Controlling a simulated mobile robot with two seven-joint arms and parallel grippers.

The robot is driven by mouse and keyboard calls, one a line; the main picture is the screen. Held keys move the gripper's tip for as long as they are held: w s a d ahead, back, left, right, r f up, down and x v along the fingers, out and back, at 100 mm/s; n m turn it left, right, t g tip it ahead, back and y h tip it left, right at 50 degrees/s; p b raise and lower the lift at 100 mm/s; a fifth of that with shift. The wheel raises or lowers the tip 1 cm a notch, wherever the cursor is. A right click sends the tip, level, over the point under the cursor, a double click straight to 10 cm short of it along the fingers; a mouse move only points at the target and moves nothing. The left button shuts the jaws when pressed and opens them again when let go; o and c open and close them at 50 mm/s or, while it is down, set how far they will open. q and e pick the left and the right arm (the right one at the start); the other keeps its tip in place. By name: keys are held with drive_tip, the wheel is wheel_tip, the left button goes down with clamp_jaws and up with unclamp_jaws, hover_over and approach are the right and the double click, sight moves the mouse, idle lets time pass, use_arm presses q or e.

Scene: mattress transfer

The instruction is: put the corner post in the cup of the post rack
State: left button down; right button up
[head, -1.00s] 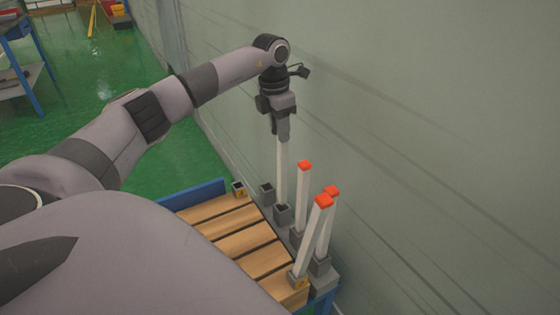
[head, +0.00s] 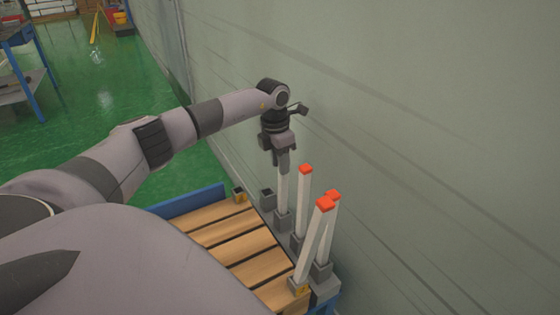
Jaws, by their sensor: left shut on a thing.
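My left gripper (head: 284,170) points down and is shut on the upper part of a white corner post (head: 283,190). The post is upright, and its top is hidden in the jaws. Its lower end goes out of sight at the grey cup (head: 283,222) of the post rack along the wall. It looks to be inside that cup, but the depth cannot be told for sure. Two red-topped posts (head: 304,200) (head: 327,235) stand in nearer cups of the rack. My right gripper is not in view.
Another red-topped post (head: 313,240) leans in view at the slatted wooden deck's near corner. The wall (head: 420,150) is close behind the rack.

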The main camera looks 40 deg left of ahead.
use_arm(q)
drive_tip(key=c, duration=0.8)
unclamp_jaws()
drive_tip(key=shift+f, duration=0.1)
drive_tip(key=r, duration=0.4)
drive_tip(key=r+p, duration=0.1)
drive_tip(key=r, duration=0.3)
drive_tip(key=s+r+p, duration=0.1)
drive_tip(key=r, duration=0.3)
drive_tip(key=shift+s+a+r, duration=0.1)
drive_tip(key=shift+a+r, duration=0.05)
drive_tip(key=shift+r, duration=0.05)
